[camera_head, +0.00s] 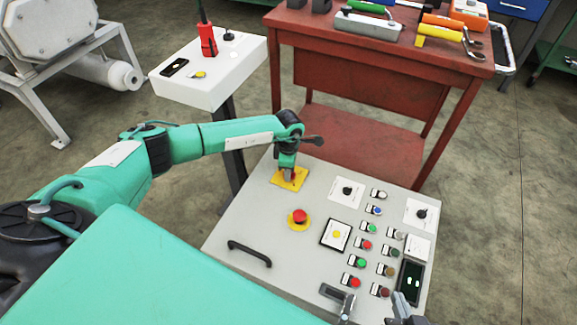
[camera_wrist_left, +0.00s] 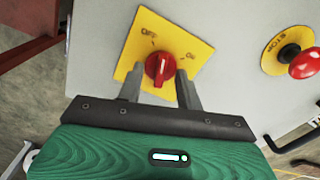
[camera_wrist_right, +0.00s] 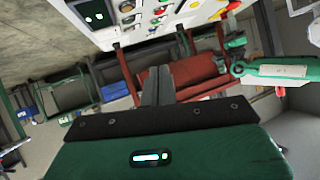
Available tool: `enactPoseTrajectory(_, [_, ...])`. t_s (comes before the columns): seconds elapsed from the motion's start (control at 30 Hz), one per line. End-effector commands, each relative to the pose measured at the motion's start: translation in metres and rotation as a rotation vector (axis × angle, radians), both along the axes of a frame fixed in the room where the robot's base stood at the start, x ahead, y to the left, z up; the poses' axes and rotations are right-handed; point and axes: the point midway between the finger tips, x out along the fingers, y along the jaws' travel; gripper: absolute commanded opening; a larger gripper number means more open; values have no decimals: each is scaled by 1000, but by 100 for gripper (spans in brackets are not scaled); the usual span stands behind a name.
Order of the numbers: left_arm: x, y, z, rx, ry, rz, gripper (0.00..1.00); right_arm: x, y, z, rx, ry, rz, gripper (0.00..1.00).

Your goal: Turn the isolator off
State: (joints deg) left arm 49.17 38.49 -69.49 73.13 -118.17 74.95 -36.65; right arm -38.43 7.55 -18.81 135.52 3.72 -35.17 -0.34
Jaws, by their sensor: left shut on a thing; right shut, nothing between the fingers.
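The isolator is a red rotary knob (camera_wrist_left: 158,68) on a square yellow plate (camera_wrist_left: 174,37) marked OFF and ON. In the head view the yellow plate (camera_head: 281,183) is at the top left corner of the grey panel, with the knob mostly hidden by my gripper. My left gripper (camera_head: 288,172) points down onto the knob, and its fingers (camera_wrist_left: 160,86) are shut on it, one on each side. My right gripper (camera_head: 403,303) is at the panel's bottom right edge. Its fingers (camera_wrist_right: 158,84) are shut together and empty.
The grey panel (camera_head: 250,225) also carries a red stop button (camera_head: 299,216), a black handle (camera_head: 250,253), and several small buttons and switches. A red workbench (camera_head: 375,75) with tools stands behind. A white pedestal (camera_head: 215,85) stands at the back left.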

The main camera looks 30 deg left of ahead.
Motion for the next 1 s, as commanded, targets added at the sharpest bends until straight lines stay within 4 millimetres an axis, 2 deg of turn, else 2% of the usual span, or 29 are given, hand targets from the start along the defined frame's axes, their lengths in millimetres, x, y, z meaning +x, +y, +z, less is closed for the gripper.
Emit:
enactPoseTrajectory(0.2, [-1,0,2,1,-1,194,13,-3,-17,1,-66,105,-10,0])
enactPoseTrajectory(0.5, [-1,-1,2,0,0,392,13,-11,-36,0,-133,225,-25,0])
enactPoseTrajectory(1.0, [-1,-1,1,1,-1,498,13,-17,-47,-1,-169,295,-34,0])
